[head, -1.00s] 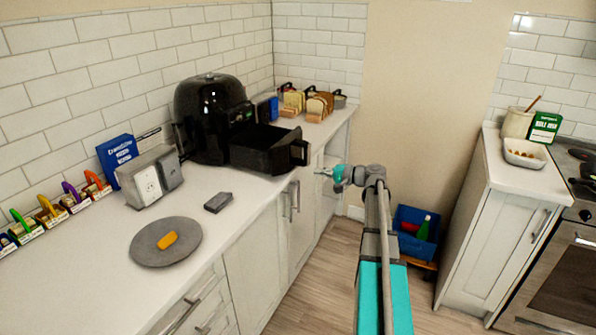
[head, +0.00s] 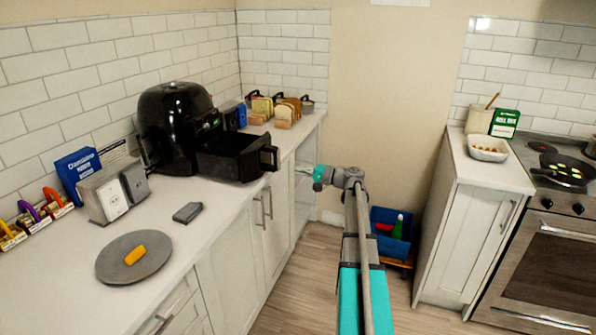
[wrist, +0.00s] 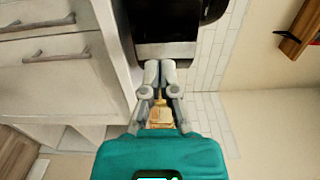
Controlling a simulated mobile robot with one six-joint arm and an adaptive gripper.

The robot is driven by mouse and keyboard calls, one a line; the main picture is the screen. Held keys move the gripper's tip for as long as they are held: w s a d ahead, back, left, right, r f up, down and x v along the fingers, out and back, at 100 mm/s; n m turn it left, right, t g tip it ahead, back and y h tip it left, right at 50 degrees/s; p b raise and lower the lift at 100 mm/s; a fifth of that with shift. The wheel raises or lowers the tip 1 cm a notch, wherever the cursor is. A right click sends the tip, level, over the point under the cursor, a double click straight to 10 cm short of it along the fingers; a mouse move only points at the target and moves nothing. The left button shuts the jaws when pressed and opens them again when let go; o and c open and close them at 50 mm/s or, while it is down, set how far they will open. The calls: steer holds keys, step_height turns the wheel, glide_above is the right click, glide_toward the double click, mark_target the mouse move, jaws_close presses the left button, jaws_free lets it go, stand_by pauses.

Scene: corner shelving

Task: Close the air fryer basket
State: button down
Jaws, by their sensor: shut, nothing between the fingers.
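The black air fryer (head: 175,125) stands on the left counter against the tiled wall. Its basket (head: 232,160) is pulled out towards the counter's front edge, with its open top showing. The basket handle (head: 269,158) sticks out past its front wall. My gripper (head: 303,169) is to the right of the handle, apart from it in the head view. In the wrist view my gripper (wrist: 160,64) is shut and empty, its fingertips near the edge of the dark basket (wrist: 165,25). I cannot tell from the wrist view whether they touch.
Bread slices in racks (head: 275,108) stand behind the basket. A toaster (head: 113,190), a grey block (head: 188,212) and a grey plate (head: 133,257) are on the near counter. A blue bin (head: 391,236) stands on the floor beyond my arm. The floor between the counters is otherwise open.

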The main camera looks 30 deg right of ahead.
mark_target(262, 163)
steer(key=x, duration=1.2)
steer(key=shift+w, duration=0.15)
